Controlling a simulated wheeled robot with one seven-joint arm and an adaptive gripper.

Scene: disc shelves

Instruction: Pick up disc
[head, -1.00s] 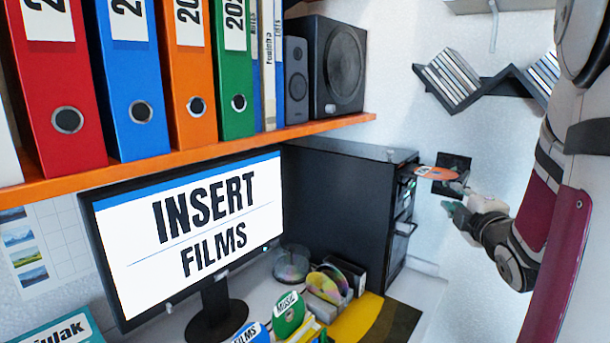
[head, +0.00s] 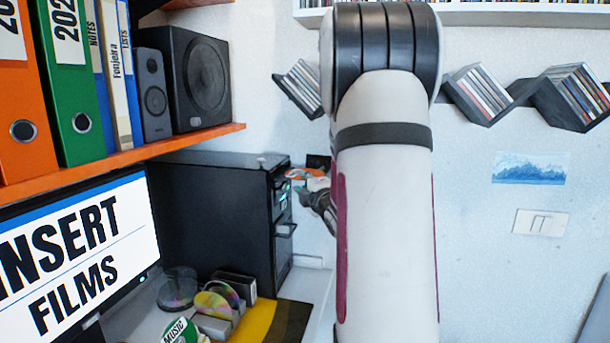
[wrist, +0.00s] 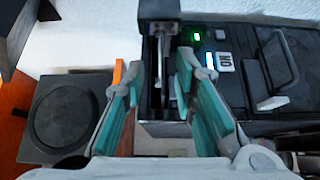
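A green light (wrist: 196,36) and an ON label (wrist: 225,63) are on the tower face.
The orange shelf (head: 190,140) with binders and speakers (head: 200,78) hangs above the tower. A monitor (head: 70,250) stands at left. Loose discs (head: 218,300) and a clear disc case (head: 178,288) lie on the desk. Zigzag wall racks (head: 480,95) hold cases behind my arm.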

